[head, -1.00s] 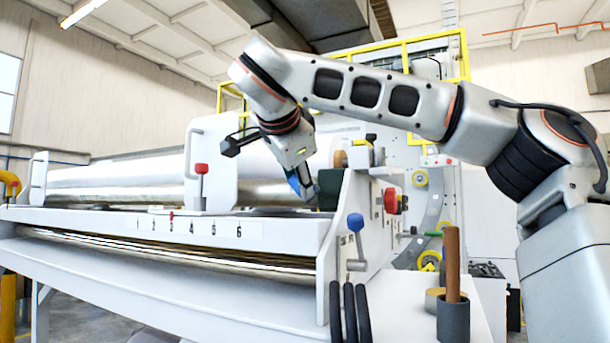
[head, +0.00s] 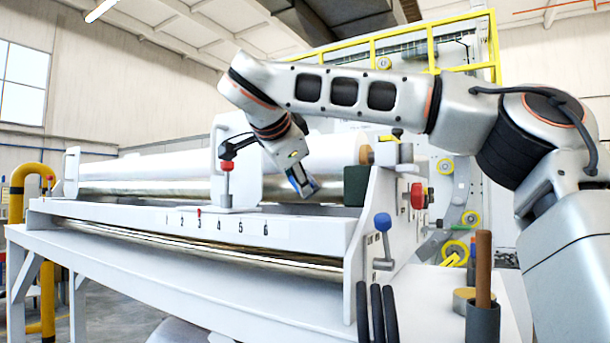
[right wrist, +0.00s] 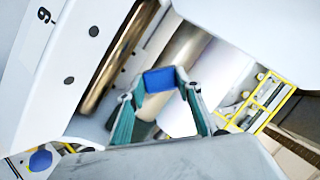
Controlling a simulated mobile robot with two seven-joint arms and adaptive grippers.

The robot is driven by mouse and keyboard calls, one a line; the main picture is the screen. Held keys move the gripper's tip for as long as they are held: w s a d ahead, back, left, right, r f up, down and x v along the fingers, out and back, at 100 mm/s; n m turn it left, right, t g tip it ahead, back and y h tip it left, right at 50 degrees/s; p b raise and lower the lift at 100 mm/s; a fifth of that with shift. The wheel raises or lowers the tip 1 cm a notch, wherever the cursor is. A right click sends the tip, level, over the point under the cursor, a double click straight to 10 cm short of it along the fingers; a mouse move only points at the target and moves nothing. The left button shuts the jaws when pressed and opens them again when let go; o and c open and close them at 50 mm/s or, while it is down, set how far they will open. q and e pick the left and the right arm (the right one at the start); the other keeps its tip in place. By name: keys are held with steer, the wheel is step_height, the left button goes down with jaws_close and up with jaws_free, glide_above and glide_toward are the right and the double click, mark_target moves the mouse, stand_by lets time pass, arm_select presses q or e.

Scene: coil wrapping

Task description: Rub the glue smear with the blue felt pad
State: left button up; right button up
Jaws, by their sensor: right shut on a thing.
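The blue felt pad (right wrist: 159,80) is held between the two teal fingers of my right gripper (right wrist: 160,92) in the right wrist view. In the head view my right gripper (head: 306,187) points down over the right part of the machine's bed, in front of the metal roll and left of a dark green block (head: 355,186). Only a small bit of blue (head: 297,174) shows there. I cannot tell whether the pad touches any surface. I cannot make out the glue smear in either view. My left gripper is not in view.
The white machine front (head: 200,222) bears numbers along its edge. A red-knobbed lever (head: 226,180) stands left of my gripper. A blue-knobbed lever (head: 382,225), black handles (head: 377,312) and a dark cup (head: 483,324) with a brown stick are at the right.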

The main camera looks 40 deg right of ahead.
steer(key=shift+w+a, duration=0.2)
steer(key=shift+w, duration=0.3)
steer(key=shift+s+a+r, duration=0.2)
steer(key=shift+s+a, duration=0.2)
steer(key=shift+a, duration=0.5)
steer(key=shift+s+a+r, duration=0.15)
steer(key=shift+s+a, duration=0.2)
steer(key=shift+a, duration=0.6)
steer(key=shift+s+a+r, duration=0.2)
steer(key=shift+s+a, duration=0.2)
steer(key=shift+a, duration=0.5)
steer(key=shift+s+a+r, duration=0.15)
steer(key=shift+s+a, duration=0.15)
steer(key=shift+a, duration=0.4)
steer(key=shift+s+a+r, duration=0.15)
steer(key=shift+s+a, duration=0.15)
steer(key=shift+a, duration=0.35)
